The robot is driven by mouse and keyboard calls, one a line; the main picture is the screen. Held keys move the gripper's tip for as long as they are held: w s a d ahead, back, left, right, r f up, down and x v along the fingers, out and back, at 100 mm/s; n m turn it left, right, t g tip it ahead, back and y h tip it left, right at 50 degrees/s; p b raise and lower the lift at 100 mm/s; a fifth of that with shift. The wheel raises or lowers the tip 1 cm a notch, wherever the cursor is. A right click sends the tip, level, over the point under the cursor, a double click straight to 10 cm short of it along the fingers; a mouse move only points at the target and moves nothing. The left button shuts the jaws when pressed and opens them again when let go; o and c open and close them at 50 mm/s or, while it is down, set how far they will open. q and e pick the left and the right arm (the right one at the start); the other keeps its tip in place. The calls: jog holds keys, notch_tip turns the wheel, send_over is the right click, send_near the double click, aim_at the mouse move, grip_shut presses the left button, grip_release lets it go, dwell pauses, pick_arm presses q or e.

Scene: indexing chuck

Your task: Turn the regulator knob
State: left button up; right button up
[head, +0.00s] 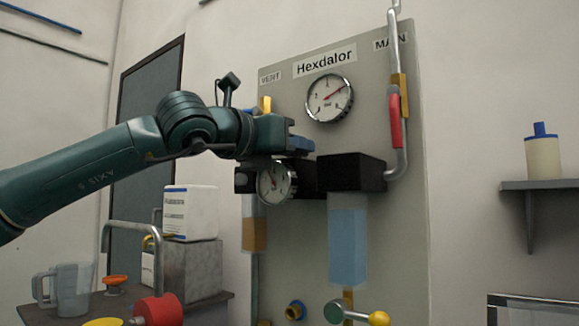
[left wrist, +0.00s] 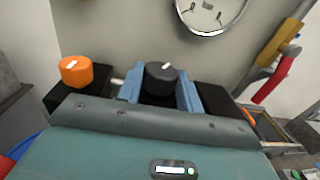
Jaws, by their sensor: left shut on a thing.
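In the left wrist view a black round regulator knob (left wrist: 160,77) with a white mark on top sits between the two blue fingers of my left gripper (left wrist: 160,90). The fingers are shut on its sides. In the head view my left gripper (head: 299,144) reaches in from the left, in front of the panel (head: 290,230) labelled "Hexdalor", and the knob is hidden there. A large round gauge (head: 329,98) with a red needle is on the panel above the fingers. A smaller gauge (head: 276,182) sits just below my gripper. My right gripper is not in view.
An orange knob (left wrist: 76,71) with a white mark stands left of the held knob. A pipe with a red handle (head: 395,118) runs down the panel's right side. Black block (head: 350,172) is right of my gripper. A cluttered bench stands lower left.

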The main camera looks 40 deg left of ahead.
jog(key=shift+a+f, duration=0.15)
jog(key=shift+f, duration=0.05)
pick_arm(q)
jog(key=o, duration=1)
jog(key=s+b, duration=0.1)
jog(key=s, duration=1.2)
jog(key=shift+d+b, duration=0.3)
jog(key=shift+d, duration=0.05)
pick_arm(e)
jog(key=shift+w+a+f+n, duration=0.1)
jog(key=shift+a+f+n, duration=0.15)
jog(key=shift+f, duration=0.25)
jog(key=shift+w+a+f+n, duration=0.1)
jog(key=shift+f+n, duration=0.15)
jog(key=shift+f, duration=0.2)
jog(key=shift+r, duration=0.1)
pick_arm(q)
jog(key=shift+s, duration=0.1)
